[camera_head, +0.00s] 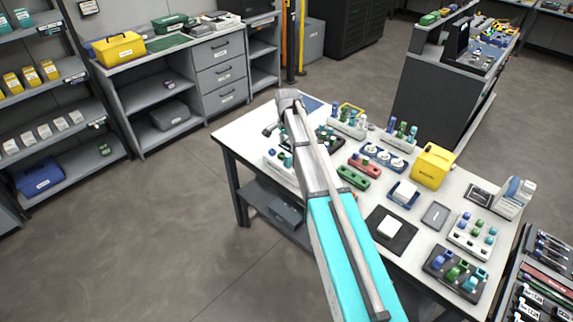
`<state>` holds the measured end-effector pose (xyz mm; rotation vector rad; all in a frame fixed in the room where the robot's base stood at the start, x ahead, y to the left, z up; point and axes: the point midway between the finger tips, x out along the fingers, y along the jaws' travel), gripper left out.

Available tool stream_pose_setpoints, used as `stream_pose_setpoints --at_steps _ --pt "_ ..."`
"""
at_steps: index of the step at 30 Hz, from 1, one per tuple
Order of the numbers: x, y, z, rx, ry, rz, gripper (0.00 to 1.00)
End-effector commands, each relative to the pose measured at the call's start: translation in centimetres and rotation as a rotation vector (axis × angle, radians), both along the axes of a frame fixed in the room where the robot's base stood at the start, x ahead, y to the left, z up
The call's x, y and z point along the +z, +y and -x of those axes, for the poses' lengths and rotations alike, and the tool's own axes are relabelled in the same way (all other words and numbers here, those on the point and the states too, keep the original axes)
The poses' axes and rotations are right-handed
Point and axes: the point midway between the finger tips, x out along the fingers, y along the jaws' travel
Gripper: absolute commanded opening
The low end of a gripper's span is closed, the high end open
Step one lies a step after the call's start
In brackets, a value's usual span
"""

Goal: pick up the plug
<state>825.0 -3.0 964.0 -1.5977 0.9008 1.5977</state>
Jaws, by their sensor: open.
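Several small blue, green and teal plug-like parts stand in holders on the white worktable (232,128). Some are in a rack at the back (347,122), some in a second rack (400,135), some in a white block (473,236) and some in a dark tray (455,270) at the front right. I cannot tell which one is the plug. My arm reaches across the table's left part, and my gripper (269,131) is small at its far end, above the table's back left. It appears empty and open; its fingers are hardly resolved. The arm partly hides a white holder (277,163) and a dark tray behind it.
A yellow box (432,165), a red block (365,164), a green block (352,178), a black mat (405,242) with a white piece and a tape dispenser (513,197) crowd the tabletop. Shelves stand left, a drawer cabinet (222,72) behind. Open floor lies left of the table.

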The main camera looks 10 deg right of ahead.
Motion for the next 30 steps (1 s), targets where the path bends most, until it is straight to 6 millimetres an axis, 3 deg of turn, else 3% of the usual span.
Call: stream_pose_setpoints --at_steps 7,30 --pt "-2.0 0.0 0.0 0.0 0.0 0.0 0.71" --pt "-3.1 0.0 -0.1 0.001 0.0 0.0 0.71"
